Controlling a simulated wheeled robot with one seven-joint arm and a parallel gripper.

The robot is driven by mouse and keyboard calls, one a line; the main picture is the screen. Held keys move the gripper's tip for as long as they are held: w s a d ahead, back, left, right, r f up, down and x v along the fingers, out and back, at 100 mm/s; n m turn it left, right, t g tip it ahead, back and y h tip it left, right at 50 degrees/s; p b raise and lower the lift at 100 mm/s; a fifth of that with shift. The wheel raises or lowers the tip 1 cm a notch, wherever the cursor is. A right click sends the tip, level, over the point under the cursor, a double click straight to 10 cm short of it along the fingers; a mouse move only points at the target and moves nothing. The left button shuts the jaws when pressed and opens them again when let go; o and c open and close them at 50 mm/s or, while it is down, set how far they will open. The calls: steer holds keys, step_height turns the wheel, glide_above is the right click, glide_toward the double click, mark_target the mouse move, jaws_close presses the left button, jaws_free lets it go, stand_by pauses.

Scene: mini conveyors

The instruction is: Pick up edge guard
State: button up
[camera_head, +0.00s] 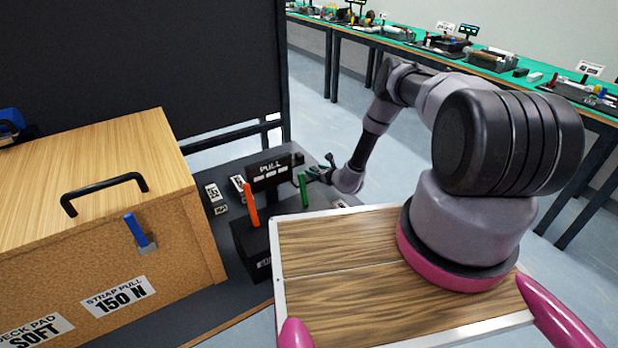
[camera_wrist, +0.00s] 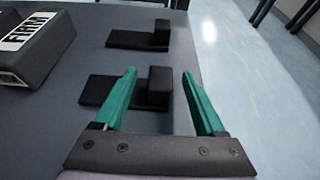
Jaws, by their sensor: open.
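Two black L-shaped pieces that look like edge guards lie on the dark grey table in the wrist view, each a flat plate with a raised block at its right end. The nearer edge guard (camera_wrist: 160,88) shows between the fingers, its block closer to the left finger, which hides part of its plate. The farther edge guard (camera_wrist: 140,39) lies beyond the fingertips. My gripper (camera_wrist: 159,75) has teal fingers, spread apart and holding nothing. Whether the fingers are level with the block or above it, I cannot tell. In the head view my gripper (camera_head: 318,173) is small and partly hidden beside the PULL sign.
A black pad marked FIRM (camera_wrist: 38,48) lies left of the edge guards. The table's right edge (camera_wrist: 192,50) is close. In the head view, a black PULL sign (camera_head: 270,172), an orange stick (camera_head: 250,205) and a wooden crate (camera_head: 90,235) stand left of the arm.

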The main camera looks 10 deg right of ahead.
steer(key=shift+w+a+f, duration=0.2)
steer(key=shift+w+f, duration=0.1)
steer(key=shift+w, duration=0.35)
jaws_close()
steer(key=shift+r, duration=0.15)
